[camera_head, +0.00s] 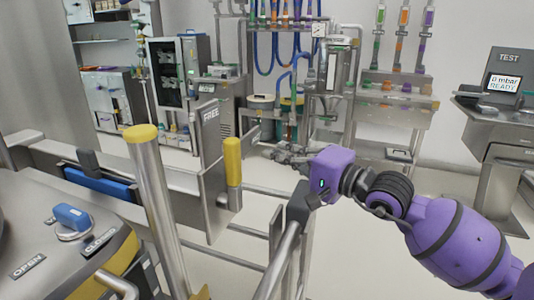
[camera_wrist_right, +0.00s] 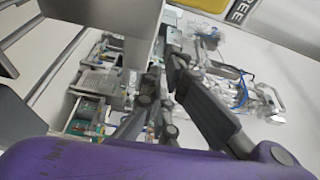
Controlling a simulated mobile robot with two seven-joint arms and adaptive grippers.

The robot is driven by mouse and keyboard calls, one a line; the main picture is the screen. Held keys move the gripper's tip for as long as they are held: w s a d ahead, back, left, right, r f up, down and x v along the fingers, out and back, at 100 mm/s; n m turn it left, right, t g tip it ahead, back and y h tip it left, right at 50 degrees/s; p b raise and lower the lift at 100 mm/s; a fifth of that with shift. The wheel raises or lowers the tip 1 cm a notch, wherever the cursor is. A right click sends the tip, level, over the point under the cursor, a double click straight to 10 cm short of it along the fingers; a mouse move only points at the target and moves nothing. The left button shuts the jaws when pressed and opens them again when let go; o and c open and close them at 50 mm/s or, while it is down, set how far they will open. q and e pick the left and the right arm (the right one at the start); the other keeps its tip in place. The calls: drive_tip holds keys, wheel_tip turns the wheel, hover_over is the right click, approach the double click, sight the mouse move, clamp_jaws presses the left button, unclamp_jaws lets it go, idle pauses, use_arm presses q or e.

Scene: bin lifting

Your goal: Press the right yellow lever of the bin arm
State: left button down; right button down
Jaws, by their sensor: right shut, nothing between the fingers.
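The right yellow lever (camera_head: 233,161) is a short upright yellow grip on a steel plate of the bin arm, near the middle of the head view. My right gripper (camera_head: 282,154) is to the right of it, on the purple arm, with its fingers towards the lever. A gap shows between them in the picture, and they look apart. The gripper is shut and empty. Its dark fingers (camera_wrist_right: 165,82) also show in the right wrist view. A yellow patch at the top of that view cannot be told for sure as the lever. My left gripper is not in view.
A steel post with a yellow cap (camera_head: 142,134) stands at the left front. A grey rail (camera_head: 290,235) runs below my right gripper. A panel with a blue knob (camera_head: 71,216) is at lower left. Shelves and a test console (camera_head: 500,85) stand behind.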

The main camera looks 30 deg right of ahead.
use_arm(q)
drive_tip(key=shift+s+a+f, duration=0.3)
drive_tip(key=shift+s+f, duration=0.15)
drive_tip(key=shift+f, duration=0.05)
use_arm(e)
drive_tip(key=v, duration=0.5)
drive_tip(key=shift+s+d, duration=0.1)
drive_tip(key=shift+s, duration=0.1)
